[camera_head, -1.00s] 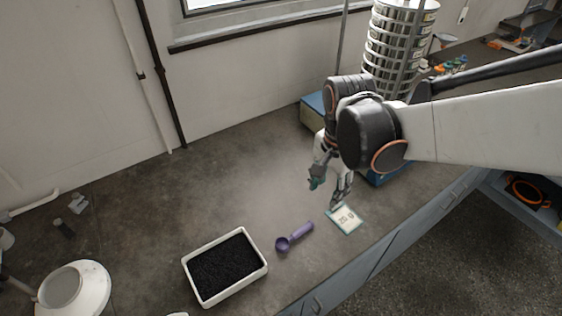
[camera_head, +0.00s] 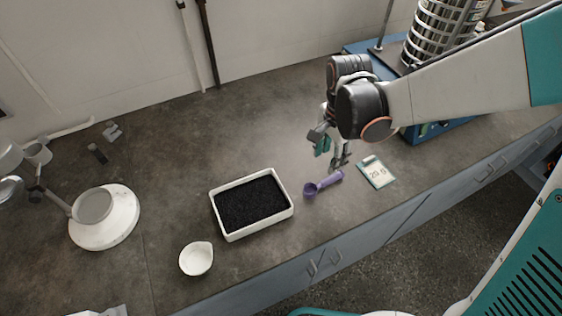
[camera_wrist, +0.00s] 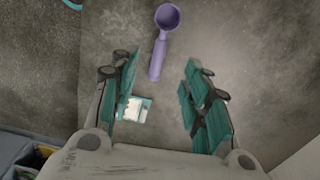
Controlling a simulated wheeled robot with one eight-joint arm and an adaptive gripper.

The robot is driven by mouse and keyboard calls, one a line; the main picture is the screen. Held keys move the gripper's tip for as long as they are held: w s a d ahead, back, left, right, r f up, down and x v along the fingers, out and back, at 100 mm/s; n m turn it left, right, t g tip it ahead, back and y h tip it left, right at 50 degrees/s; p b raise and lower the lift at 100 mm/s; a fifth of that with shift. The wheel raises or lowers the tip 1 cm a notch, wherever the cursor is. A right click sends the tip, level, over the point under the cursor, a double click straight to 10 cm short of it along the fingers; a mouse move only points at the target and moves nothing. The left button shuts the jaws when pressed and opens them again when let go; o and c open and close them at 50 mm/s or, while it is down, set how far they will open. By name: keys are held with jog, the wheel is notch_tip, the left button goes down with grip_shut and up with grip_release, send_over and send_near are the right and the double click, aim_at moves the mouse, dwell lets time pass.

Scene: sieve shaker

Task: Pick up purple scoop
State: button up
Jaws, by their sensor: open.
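The purple scoop (camera_head: 323,186) lies on the grey bench, to the right of the white tray of black grains, with its bowl toward the tray. In the wrist view the scoop (camera_wrist: 160,42) lies ahead of my gripper, bowl at the top, its handle end between the lines of the two fingers. My gripper (camera_head: 331,150) hangs above and just behind the scoop's handle in the head view. In the wrist view my gripper (camera_wrist: 160,92) has its teal-padded fingers wide apart with nothing between them, apart from the scoop.
A white tray (camera_head: 217,213) of black grains stands left of the scoop. A small card or scale (camera_head: 377,172) lies to its right. A white bowl (camera_head: 196,259) and a round white stand (camera_head: 104,217) are farther left. A sieve stack (camera_head: 437,32) stands at the back right.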

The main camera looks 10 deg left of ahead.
jog(key=b, duration=0.3)
send_over(323, 182)
notch_tip(323, 182, down, 8)
jog(key=shift+s+d+f, duration=0.1)
notch_tip(323, 182, down, 5)
jog(key=shift+f+b, duration=0.1)
jog(key=shift+b, duration=1.1)
grip_shut()
